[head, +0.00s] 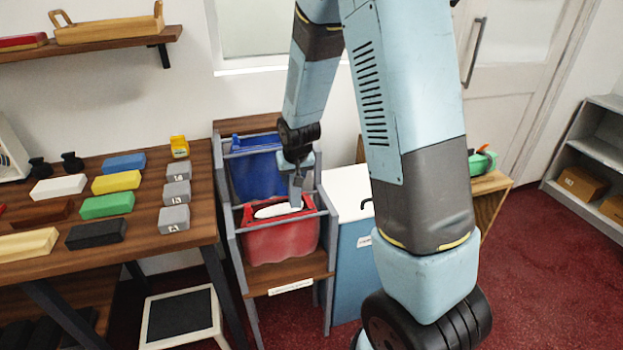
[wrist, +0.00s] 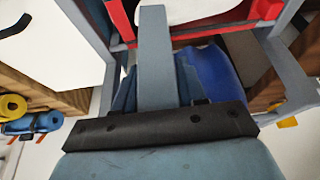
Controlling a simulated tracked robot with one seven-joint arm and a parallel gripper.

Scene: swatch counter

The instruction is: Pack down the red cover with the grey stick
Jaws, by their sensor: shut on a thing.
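The red cover (head: 282,240) hangs in the front bay of a grey rack and sags like a bag, with a white piece (head: 272,211) in its mouth. In the wrist view the red cover (wrist: 207,27) and the white piece (wrist: 188,10) are at the top edge. My gripper (head: 297,172) is shut on the grey stick (wrist: 155,60). The stick (head: 296,192) points down over the right part of the red cover's mouth, by the white piece. I cannot tell whether its tip touches anything. My gripper's fingers are largely hidden.
A blue cover (head: 256,172) hangs in the bay behind. The grey rack (head: 232,225) has bars close around the stick. A wooden table (head: 150,222) with coloured blocks stands to the left, a white-topped blue cabinet (head: 350,262) to the right. A low stool (head: 180,313) is in front.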

